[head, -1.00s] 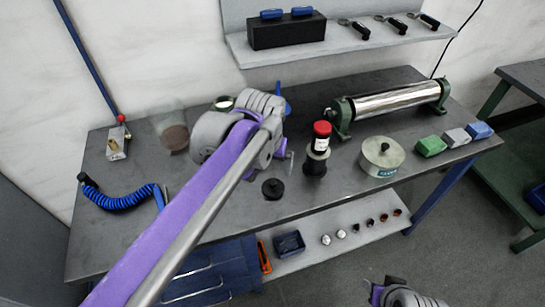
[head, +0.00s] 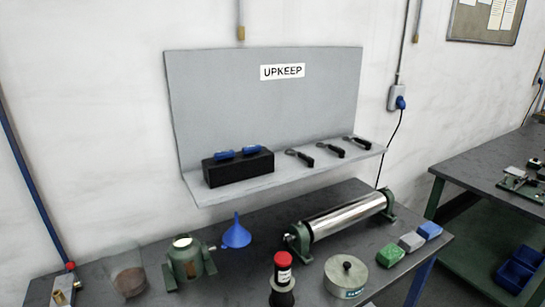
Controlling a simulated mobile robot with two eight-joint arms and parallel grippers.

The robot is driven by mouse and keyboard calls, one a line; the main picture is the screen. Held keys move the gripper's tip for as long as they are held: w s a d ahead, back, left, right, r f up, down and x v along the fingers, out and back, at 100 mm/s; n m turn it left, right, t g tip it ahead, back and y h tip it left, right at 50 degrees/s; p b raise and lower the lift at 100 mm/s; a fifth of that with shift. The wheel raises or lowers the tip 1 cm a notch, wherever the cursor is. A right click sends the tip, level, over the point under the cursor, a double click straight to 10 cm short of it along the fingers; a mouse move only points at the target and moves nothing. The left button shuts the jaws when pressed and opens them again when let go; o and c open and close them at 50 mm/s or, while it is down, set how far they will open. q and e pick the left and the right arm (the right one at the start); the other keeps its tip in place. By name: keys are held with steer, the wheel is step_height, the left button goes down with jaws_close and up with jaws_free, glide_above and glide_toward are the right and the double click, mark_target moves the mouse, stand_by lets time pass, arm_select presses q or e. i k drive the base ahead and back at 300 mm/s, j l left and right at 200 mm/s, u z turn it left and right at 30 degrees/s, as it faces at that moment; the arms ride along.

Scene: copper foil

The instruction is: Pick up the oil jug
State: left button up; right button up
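No vessel is clearly labelled as the oil jug. A clear vessel (head: 128,279) with brown contents stands upright at the left of the bench. To its right stands a squat green vessel (head: 187,266) with a pale round top and side lugs. I cannot tell which of these is the jug. A blue funnel (head: 237,235) lies or stands right of the green vessel, spout up. Neither of my grippers is in view.
A red-capped dark bottle (head: 283,270) and a round lidded tin (head: 345,276) stand at the front. Behind them is a chrome roller (head: 345,214) on green supports. Coloured blocks (head: 410,242) lie at right. A wall shelf (head: 290,181) overhangs the bench (head: 235,281), holding a black box (head: 238,168).

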mark_target(121, 261)
steer(key=u, duration=1.75)
steer(key=l+u, duration=0.1)
steer(key=u, duration=0.4)
steer(key=k+u, duration=0.15)
steer(key=u, duration=0.8)
steer(key=k+l, duration=0.2)
steer(key=i+l, duration=0.2)
steer(key=l, duration=0.2)
